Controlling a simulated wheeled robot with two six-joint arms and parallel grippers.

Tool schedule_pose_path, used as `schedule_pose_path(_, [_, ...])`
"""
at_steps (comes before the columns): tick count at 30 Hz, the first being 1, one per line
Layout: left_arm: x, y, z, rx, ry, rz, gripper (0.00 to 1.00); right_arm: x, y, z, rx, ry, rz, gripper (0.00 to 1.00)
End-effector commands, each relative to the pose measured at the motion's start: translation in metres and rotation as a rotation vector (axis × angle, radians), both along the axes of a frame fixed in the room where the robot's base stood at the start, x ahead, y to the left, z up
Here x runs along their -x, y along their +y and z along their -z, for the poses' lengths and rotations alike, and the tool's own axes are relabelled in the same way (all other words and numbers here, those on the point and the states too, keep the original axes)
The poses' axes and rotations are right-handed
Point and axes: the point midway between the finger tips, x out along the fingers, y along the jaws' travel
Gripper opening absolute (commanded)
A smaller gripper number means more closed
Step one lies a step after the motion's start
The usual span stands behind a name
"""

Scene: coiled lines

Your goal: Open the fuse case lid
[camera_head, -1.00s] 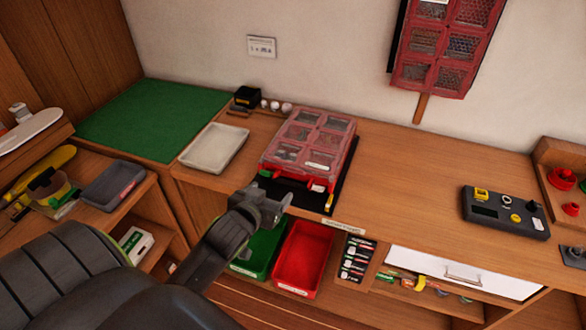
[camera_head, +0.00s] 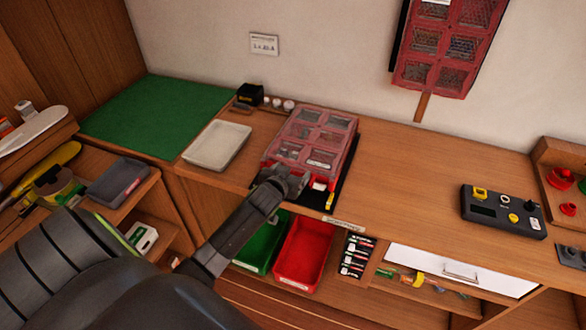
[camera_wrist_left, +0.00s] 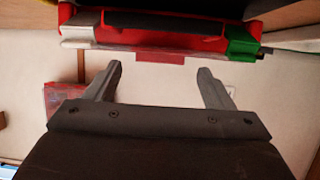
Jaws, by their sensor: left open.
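The fuse case (camera_head: 312,136) is red with a clear, windowed lid, and it lies on a black mat (camera_head: 341,190) on the wooden bench. Its lid looks shut. My left gripper (camera_head: 290,182) is at the case's front edge and covers part of it. In the left wrist view, the case's red front (camera_wrist_left: 150,38) spans the top. A small red tab (camera_wrist_left: 174,58) sticks out from its edge, ahead of and between the spread fingertips. The left gripper (camera_wrist_left: 160,82) is open with nothing between its fingers. My right gripper is not in view.
A pale tray (camera_head: 217,146) and green mat (camera_head: 150,112) lie to the left. Green (camera_head: 258,245) and red (camera_head: 304,252) bins sit below the bench front. A black control box (camera_head: 503,211) stands at the right. The bench between case and box is clear.

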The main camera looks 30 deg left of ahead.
Motion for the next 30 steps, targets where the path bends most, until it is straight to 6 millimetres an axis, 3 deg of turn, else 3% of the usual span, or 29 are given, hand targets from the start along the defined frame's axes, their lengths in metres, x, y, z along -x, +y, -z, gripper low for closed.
schedule_pose_path(6, [-0.015, 0.003, 0.006, 0.000, 0.000, 0.000, 0.76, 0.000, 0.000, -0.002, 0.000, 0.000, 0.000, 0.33])
schedule_pose_path(18, [-0.017, 0.004, 0.007, 0.000, 0.000, 0.001, 0.75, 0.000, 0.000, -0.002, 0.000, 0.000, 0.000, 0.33])
schedule_pose_path(30, [-0.017, 0.004, 0.007, 0.000, 0.000, 0.001, 0.23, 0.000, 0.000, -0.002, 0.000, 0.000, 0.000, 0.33])
